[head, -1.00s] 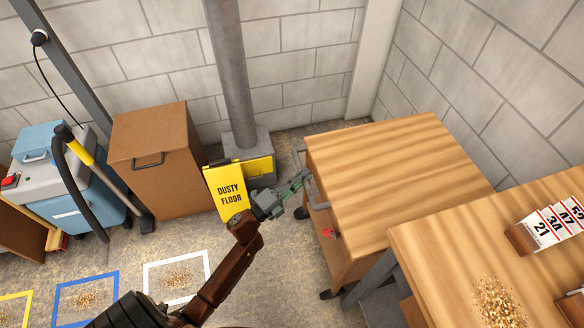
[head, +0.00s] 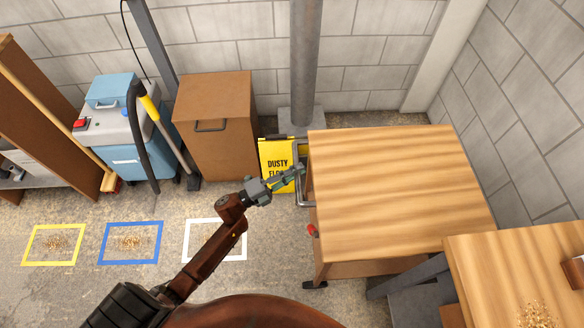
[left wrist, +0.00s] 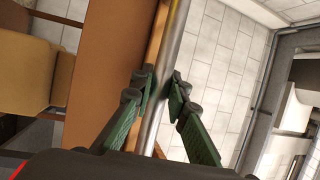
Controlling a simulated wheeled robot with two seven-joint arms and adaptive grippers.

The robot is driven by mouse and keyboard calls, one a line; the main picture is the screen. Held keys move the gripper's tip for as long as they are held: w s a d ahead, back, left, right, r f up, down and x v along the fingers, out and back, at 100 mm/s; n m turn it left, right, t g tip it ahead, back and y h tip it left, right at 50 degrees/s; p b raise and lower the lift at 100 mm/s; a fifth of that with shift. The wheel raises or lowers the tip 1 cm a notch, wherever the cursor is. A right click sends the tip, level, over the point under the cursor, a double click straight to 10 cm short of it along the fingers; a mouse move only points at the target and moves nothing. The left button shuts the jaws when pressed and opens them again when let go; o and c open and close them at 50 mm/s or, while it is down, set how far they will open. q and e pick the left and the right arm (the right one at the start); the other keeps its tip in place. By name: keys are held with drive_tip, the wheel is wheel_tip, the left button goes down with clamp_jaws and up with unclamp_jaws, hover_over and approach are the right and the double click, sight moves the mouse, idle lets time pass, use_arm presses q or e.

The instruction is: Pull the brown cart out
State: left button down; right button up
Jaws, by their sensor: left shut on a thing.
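The brown cart (head: 395,190) has a striped wooden top and stands right of centre in the head view. A grey metal handle bar (head: 303,190) runs along its left end. My left gripper (head: 297,172) is shut on this bar. In the left wrist view the bar (left wrist: 171,40) passes between the green fingers (left wrist: 160,88), with the cart's brown side (left wrist: 108,70) to its left. A red part (head: 312,231) shows low on the cart's left end. The right gripper is not in view.
A yellow "dusty floor" sign (head: 277,160) stands behind my left gripper. A brown bin (head: 215,125) and a blue cleaning machine (head: 130,155) stand at the wall. A wooden bench (head: 510,270) is close at the cart's right. Marked floor squares (head: 131,243) lie left; that floor is mostly open.

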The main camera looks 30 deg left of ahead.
use_arm(q)
drive_tip(key=shift+s+a+f, duration=0.15)
drive_tip(key=shift+s+a, duration=0.1)
drive_tip(key=shift+a, duration=0.1)
drive_tip(key=c, duration=1.8)
unclamp_jaws()
drive_tip(key=shift+c, duration=0.2)
drive_tip(key=v, duration=1.2)
drive_tip(key=shift+a, duration=0.15)
